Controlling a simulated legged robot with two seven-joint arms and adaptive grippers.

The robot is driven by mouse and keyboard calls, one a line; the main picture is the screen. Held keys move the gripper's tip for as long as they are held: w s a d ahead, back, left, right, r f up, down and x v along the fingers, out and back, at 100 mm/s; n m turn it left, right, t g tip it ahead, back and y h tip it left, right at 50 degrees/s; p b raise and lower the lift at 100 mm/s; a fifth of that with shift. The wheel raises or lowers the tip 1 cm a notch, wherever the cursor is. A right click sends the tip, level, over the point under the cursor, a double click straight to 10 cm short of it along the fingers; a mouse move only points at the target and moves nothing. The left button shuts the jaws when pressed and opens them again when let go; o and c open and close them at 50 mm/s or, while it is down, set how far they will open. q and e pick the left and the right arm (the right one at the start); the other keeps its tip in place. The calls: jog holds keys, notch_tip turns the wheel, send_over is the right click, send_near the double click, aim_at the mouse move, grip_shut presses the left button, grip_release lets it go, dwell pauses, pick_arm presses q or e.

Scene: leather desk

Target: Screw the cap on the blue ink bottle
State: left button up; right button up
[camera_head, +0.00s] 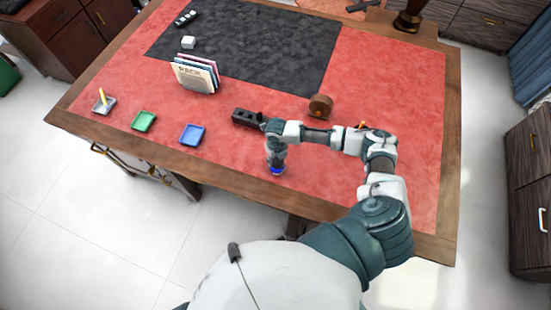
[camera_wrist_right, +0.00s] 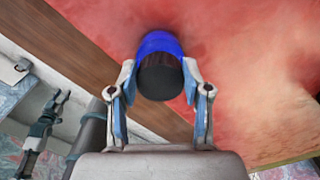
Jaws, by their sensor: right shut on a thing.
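The blue ink bottle (camera_head: 277,171) stands near the front edge of the red desk top, below my right gripper (camera_head: 276,160). In the right wrist view, the bottle's blue body (camera_wrist_right: 160,42) shows behind a dark round cap (camera_wrist_right: 160,80). My right gripper (camera_wrist_right: 160,92) is shut on the cap, one finger on each side. The cap lines up with the bottle and seems to touch it; the threads are hidden. A small teal and grey gripper (camera_wrist_right: 60,98), probably my left one, shows below the desk edge, too small to read.
Blue (camera_head: 192,134), green (camera_head: 144,121) and grey (camera_head: 104,105) trays lie to the left. A black holder (camera_head: 247,118) and brown roller (camera_head: 320,106) stand close to my right arm. A book rack (camera_head: 195,73) is farther back.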

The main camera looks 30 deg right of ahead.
jog(key=shift+s+d+f, duration=0.1)
jog(key=shift+f, duration=0.05)
jog(key=shift+a, duration=0.4)
jog(key=shift+a+p, duration=0.1)
jog(key=shift+p, duration=0.2)
jog(key=shift+r+m+p, duration=0.2)
jog(key=shift+m+p, duration=0.25)
jog(key=shift+m, duration=0.35)
jog(key=shift+d+m+p, duration=0.25)
jog(key=shift+m+p, duration=0.35)
jog(key=shift+m, duration=0.1)
jog(key=shift+d+f+m+p, duration=0.1)
jog(key=shift+m+p, duration=0.2)
jog(key=shift+m, duration=0.2)
pick_arm(q)
jog(key=r, duration=0.3)
jog(key=shift+s+a, duration=0.15)
jog(key=shift+s, duration=0.05)
jog(key=shift+r, duration=0.1)
